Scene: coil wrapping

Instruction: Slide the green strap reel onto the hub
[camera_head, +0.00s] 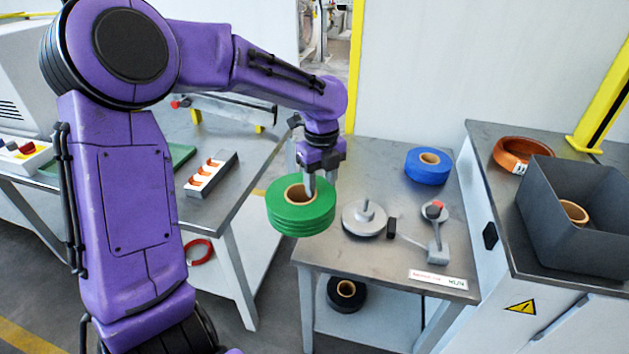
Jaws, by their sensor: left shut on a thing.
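The green strap reel (300,222) is a thick green roll with a tan core. My left gripper (309,190) is shut on it, gripping at the core's right side. The reel hangs roughly level at the left edge of the middle metal table (385,258). The hub (366,214) is a round grey disc with a short upright post, standing on that table to the right of the reel. The hub's post is bare, and the reel is apart from it. My right gripper is not in view.
A blue reel (428,166) lies at the table's back right. A grey arm with a red-topped knob (434,211) stands right of the hub. A black reel (346,294) lies on the shelf below. A dark bin (540,225) and an orange coil (522,153) are on the right bench.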

